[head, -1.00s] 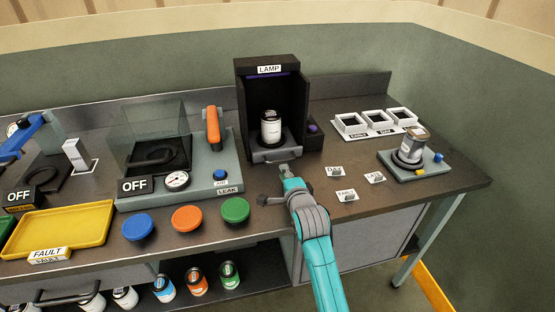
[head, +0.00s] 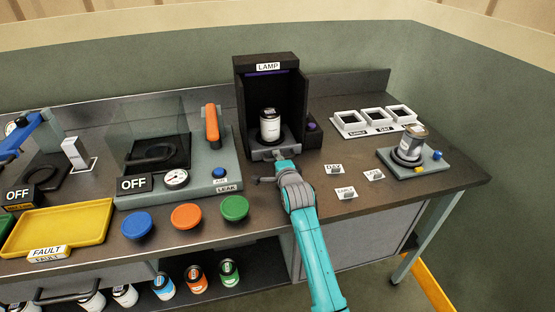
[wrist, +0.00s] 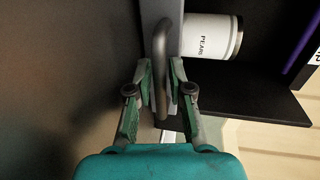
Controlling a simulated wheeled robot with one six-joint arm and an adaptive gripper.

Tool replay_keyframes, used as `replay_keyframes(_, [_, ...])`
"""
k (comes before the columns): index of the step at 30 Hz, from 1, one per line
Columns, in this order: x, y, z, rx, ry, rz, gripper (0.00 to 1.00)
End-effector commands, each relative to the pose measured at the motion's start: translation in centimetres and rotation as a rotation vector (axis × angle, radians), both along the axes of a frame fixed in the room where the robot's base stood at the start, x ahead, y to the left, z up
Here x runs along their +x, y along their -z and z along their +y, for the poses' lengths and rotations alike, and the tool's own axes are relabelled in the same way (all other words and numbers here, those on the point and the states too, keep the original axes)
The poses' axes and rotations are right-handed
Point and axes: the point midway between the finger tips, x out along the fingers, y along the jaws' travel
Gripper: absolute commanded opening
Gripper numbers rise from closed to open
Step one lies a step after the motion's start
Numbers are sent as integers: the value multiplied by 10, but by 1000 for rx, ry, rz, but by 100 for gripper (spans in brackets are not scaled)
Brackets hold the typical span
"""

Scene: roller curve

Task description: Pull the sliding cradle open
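The sliding cradle (head: 262,152) is a grey tray at the foot of the black LAMP booth (head: 245,98). A white can with a dark lid (head: 270,126) stands on it. In the wrist view the cradle's grey front (wrist: 150,12) carries a bar handle (wrist: 160,50), and the can (wrist: 208,35) reads PEARL. My gripper (wrist: 161,75) has one finger on each side of the handle, with narrow gaps showing, so it looks open around the bar. In the head view my gripper (head: 284,160) is at the cradle's front, and my arm partly hides the handle.
A leak tester (head: 215,180) with an orange lever stands left of the booth. Blue, orange and green lids (head: 186,216) lie near the front edge. Small label cards (head: 346,192) and a grey stand with a can (head: 415,168) are to the right. Bench before the booth is otherwise clear.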

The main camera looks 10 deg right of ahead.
Motion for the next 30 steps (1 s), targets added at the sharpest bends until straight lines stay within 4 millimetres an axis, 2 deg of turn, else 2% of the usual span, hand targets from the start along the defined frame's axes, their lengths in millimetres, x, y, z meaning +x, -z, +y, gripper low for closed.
replay_keyframes(2, [0,0,0,0,0,0,0])
replay_keyframes(9, [0,0,0,0,0,0,0])
replay_keyframes(13, [-9,2,0,0,0,2,0])
replay_keyframes(30, [-121,2,0,0,0,3,0])
